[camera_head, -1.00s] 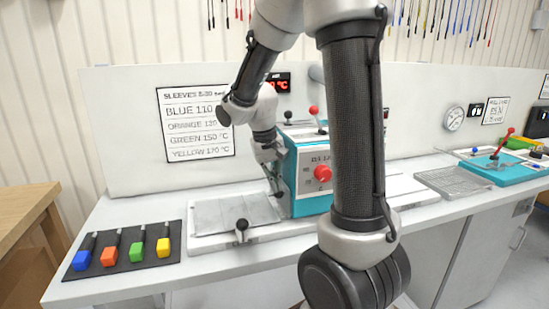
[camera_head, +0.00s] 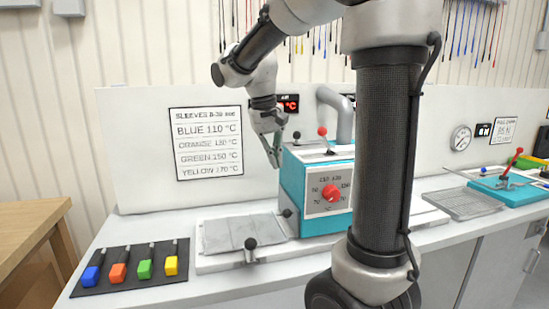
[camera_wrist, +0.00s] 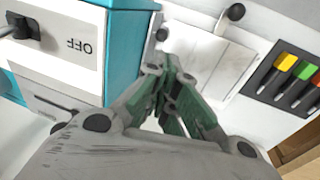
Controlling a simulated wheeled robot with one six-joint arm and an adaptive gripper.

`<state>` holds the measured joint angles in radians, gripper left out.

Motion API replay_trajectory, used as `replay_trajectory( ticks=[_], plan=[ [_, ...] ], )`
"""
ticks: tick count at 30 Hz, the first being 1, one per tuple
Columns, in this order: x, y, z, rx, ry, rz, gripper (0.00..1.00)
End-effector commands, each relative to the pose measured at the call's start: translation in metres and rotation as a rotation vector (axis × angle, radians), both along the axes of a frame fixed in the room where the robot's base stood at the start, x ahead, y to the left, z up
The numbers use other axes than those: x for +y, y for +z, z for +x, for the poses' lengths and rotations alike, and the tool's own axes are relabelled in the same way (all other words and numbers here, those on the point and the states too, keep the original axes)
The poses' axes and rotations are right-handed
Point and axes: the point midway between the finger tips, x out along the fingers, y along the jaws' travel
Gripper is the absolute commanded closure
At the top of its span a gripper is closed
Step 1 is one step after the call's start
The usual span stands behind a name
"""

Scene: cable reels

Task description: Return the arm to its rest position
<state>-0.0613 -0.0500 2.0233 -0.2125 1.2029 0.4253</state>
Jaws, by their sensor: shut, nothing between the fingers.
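My gripper (camera_head: 275,155) is in the air to the left of the teal heater box (camera_head: 292,185), above the pale plate (camera_head: 228,234) in front of the wall panel. Its fingers are shut and hold nothing. In the wrist view my gripper (camera_wrist: 172,100) points down toward the plate (camera_wrist: 205,55), with the teal box (camera_wrist: 122,55) to its left. My arm rises from the lower right and bends over to the left. It hides part of the bench and the box's right side.
A dark mat (camera_head: 128,285) holds blue, orange, green and yellow sleeved pieces at the front left. A red dial (camera_head: 331,193) and a red-knobbed lever (camera_head: 323,132) are on the box. A wire tray (camera_head: 462,204) and a teal press (camera_head: 512,190) stand at the right. A wooden table (camera_head: 30,225) is far left.

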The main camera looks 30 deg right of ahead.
Motion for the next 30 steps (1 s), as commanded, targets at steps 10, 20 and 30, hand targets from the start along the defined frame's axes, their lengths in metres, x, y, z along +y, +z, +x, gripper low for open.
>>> replay_trajectory(
  ticks=[10, 20, 30],
  plan=[
    [0.000, 0.000, 0.000, 0.000, 0.000, 0.000, 1.00],
    [0.004, -0.006, 0.002, 0.000, 0.082, 0.016, 1.00],
    [0.021, -0.035, -0.102, -0.101, 0.307, 0.134, 1.00]
  ],
)
